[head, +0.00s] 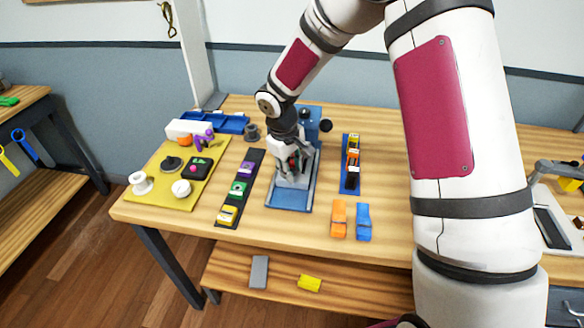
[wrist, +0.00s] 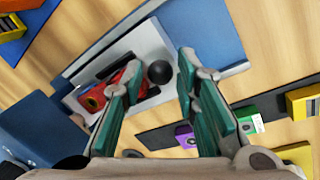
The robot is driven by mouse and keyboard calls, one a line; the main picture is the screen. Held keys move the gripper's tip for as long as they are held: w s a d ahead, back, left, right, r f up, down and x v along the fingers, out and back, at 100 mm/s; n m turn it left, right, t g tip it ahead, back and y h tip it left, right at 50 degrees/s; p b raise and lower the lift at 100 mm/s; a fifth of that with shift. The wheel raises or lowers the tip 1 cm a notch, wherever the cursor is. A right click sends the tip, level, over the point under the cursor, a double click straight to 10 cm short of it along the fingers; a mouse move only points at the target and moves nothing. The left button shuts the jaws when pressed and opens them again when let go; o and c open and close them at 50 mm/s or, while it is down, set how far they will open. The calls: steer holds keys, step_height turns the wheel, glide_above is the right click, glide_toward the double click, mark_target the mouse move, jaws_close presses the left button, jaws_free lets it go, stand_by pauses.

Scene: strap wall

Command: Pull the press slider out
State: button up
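The press (head: 289,198) stands mid-table, with a blue base, grey side rails and a blue upright behind. Its pale grey slider (head: 293,183) sits between the rails, partly hidden under my gripper. In the wrist view the slider (wrist: 148,42) carries a black ball knob (wrist: 159,72) and a red part (wrist: 98,98) with a dark round spot. My gripper (head: 294,166) is over the slider. In the wrist view its teal fingers (wrist: 162,80) are spread apart, with the knob showing between their tips. I cannot tell whether the fingers touch it.
A dark strip with purple, green and yellow blocks (head: 239,188) lies left of the press. A blue strip with blocks (head: 350,165) lies right. Orange (head: 338,218) and blue (head: 363,222) pieces are at the front right. A yellow mat (head: 160,190) with parts is at the left.

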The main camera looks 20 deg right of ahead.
jaws_close()
steer(key=s+a, duration=0.1)
steer(key=s, duration=0.2)
steer(key=s+a+p, duration=0.1)
steer(key=s+a, duration=0.1)
steer(key=s, duration=0.1)
steer(key=s+a+p, duration=0.1)
steer(key=s, duration=0.2)
steer(key=shift+s+a, duration=0.25)
steer(key=shift+s, duration=0.15)
steer(key=shift+s+a, duration=0.15)
steer(key=shift+s, duration=0.2)
jaws_free()
steer(key=shift+s, duration=0.1)
steer(key=shift+r, duration=0.1)
